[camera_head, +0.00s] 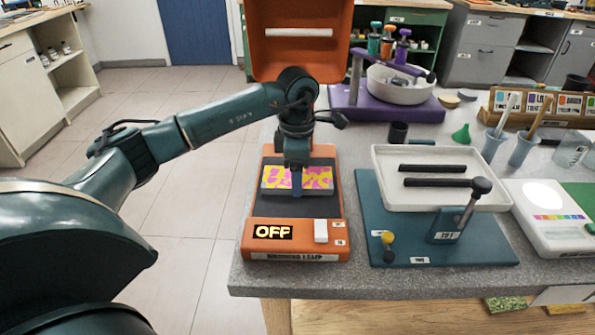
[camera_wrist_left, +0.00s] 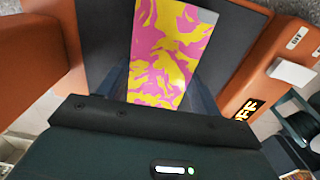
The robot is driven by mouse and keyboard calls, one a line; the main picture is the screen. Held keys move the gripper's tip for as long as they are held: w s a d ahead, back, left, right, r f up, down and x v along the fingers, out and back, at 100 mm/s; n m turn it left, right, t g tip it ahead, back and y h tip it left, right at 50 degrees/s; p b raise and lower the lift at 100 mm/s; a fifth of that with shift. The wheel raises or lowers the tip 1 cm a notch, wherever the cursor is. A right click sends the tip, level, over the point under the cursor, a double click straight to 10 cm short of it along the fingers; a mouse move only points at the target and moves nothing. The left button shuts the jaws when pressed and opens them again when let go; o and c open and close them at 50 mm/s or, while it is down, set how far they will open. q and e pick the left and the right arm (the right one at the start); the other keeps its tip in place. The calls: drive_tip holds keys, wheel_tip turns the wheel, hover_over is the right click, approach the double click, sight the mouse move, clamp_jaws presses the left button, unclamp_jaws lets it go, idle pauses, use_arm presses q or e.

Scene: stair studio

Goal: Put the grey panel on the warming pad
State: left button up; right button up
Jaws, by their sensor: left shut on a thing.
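The panel (camera_head: 318,178) has a pink and yellow marbled face and a thin grey front edge. My left gripper (camera_head: 296,170) comes down on it from above and is shut on it. The panel also shows in the left wrist view (camera_wrist_left: 170,50), between the fingers. It lies over the dark warming pad (camera_head: 290,206) of an orange warming unit, with pad showing around it. I cannot tell whether it touches the pad. The unit's raised orange lid (camera_head: 265,55) stands open behind. Its display (camera_head: 272,232) reads OFF, beside a white switch (camera_head: 320,231). My right gripper is not in view.
A white tray (camera_head: 390,197) with two dark bars sits on a teal base to the right. A purple stand with a pale bowl (camera_head: 398,92) is behind. Cups, a green funnel and a white device crowd the right. Floor lies open left of the table.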

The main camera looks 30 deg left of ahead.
use_arm(q)
drive_tip(key=shift+f, duration=0.15)
drive_tip(key=o, duration=1)
drive_tip(key=shift+o, duration=0.2)
wheel_tip(320, 180, up, 12)
drive_tip(key=shift+r, duration=0.2)
